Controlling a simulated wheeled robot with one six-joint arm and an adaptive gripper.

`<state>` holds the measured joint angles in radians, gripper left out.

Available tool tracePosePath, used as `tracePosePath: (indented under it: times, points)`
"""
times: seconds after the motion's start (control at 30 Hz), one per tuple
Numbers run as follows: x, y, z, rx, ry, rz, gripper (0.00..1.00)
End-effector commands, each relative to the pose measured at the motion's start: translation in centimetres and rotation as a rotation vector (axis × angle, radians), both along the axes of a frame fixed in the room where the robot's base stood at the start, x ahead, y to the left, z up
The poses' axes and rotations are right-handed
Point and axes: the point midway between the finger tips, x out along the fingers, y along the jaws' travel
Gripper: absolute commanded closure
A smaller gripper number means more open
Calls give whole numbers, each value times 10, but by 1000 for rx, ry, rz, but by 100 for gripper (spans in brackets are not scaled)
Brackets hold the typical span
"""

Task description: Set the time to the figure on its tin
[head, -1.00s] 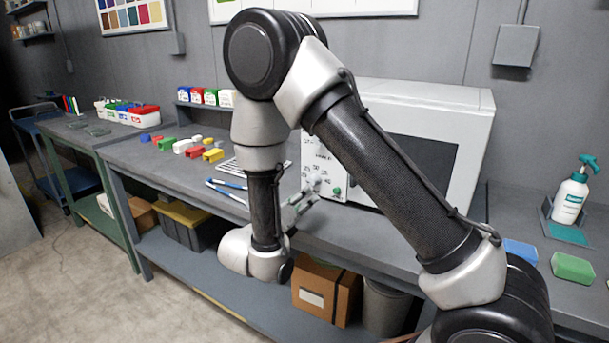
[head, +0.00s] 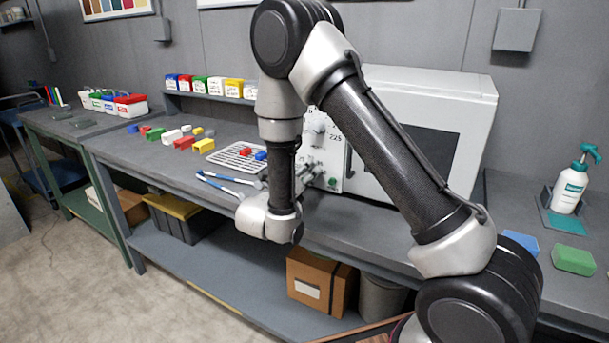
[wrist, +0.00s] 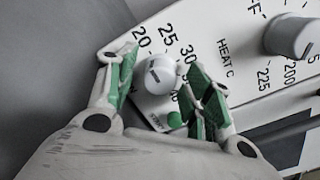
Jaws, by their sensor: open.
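In the wrist view, a round white knob (wrist: 160,76) with a short dark mark stands on the oven's panel, with 20, 25 and 30 printed around it. My gripper (wrist: 165,84) is open, its green-padded fingers on either side of the knob; I cannot tell whether either touches it. In the head view my gripper (head: 308,176) is at the front of the white oven (head: 455,92), partly hidden by my arm. Small coloured tins (head: 216,88) stand on a shelf behind the bench, their labels too small to read.
A second knob (wrist: 290,36) marked HEAT C and a green button (wrist: 175,119) flank the first. Coloured blocks (head: 183,143) lie on the bench, some on a slotted tray (head: 225,155). Blue-handled tongs (head: 222,184) lie in front. A spray bottle (head: 570,188) stands at right.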

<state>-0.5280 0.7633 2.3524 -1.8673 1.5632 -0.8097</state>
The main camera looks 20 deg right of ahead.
Motion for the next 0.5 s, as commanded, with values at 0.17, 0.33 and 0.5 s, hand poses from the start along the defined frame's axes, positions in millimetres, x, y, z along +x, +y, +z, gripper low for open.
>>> tracePosePath:
  times: [0.17, 0.33, 0.5]
  points:
    - [0, 0, 0, 0, 0, 0, 63]
    - [0, 0, 0, 0, 0, 0, 94]
    - [0, 0, 0, 2, -2, 0, 96]
